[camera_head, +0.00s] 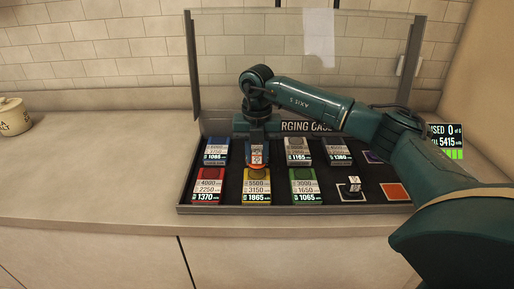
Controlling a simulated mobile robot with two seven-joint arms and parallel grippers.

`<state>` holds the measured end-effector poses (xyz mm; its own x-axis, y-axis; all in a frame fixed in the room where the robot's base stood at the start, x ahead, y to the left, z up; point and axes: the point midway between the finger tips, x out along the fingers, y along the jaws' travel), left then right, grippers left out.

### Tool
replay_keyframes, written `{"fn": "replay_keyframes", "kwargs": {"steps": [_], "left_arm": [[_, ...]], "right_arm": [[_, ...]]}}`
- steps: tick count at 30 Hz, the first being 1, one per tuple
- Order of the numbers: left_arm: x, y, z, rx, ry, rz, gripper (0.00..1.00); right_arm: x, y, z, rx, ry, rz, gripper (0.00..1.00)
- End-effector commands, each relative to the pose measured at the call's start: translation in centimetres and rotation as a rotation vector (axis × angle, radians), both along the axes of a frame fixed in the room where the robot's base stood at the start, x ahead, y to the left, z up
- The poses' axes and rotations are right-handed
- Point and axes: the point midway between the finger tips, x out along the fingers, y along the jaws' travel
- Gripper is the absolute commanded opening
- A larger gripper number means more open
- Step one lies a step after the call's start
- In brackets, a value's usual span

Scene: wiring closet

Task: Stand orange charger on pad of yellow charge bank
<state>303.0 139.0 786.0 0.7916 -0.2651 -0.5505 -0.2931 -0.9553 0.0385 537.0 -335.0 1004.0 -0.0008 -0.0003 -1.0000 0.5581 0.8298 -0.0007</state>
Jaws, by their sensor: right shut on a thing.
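My right gripper (257,140) points down over the case and is shut on the orange charger (257,157), a small block with a pale label. The charger is just behind the yellow charge bank (257,197), at the back end of its label. I cannot tell whether the charger touches the bank's pad, which is partly hidden. The yellow bank lies in the middle of the front row, labelled 5500, 3150 and 1865. My left gripper is not in view.
The black charging case (230,210) has a raised clear lid (225,60). Around the yellow bank lie a red bank (208,187), a green bank (306,187) and blue (215,151) and grey banks (298,151). A small charger (354,185) stands on a white-edged square near an orange square (395,191).

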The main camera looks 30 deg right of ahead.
Motion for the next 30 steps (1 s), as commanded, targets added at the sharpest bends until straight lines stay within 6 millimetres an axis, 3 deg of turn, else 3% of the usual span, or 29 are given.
{"fn": "replay_keyframes", "kwargs": {"steps": [1,6,26,27,30], "left_arm": [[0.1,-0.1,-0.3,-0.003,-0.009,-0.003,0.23],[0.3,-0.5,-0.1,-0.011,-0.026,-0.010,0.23],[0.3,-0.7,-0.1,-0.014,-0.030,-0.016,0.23],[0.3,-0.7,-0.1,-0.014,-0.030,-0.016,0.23],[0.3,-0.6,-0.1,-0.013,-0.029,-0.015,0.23]], "right_arm": [[0.0,0.0,-1.1,0.000,0.001,0.000,0.03],[0.0,0.0,-2.3,0.001,-0.001,0.000,0.03],[0.0,0.0,-3.0,0.001,0.000,0.000,0.03],[0.0,0.0,-3.0,0.001,-0.001,0.000,0.28],[0.0,0.0,-2.9,0.001,-0.001,0.000,0.37]]}}
